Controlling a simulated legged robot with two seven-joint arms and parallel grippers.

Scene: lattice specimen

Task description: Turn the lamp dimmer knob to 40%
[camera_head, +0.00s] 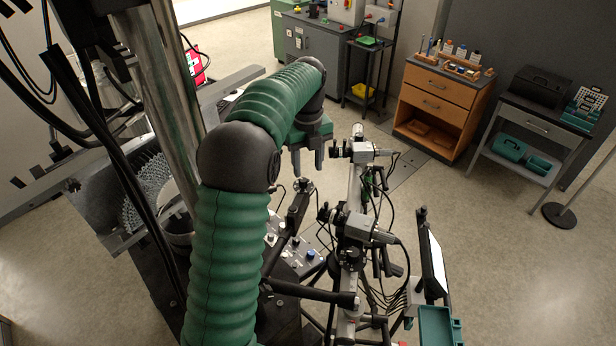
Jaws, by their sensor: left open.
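My left arm in green sleeving rises through the middle of the picture. Its gripper (308,160) points down with two grey fingers apart and nothing seen between them. A control panel (296,262) with small knobs and switches lies lower in the picture, partly hidden by my arm and dark rods. A blue knob (310,254) shows on it. I cannot tell which knob is the lamp dimmer, nor read any setting. The gripper appears above and apart from the panel in the picture. My right gripper is not in view.
A rig of metal posts, camera-like units (362,230) and cables stands just right of the panel.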

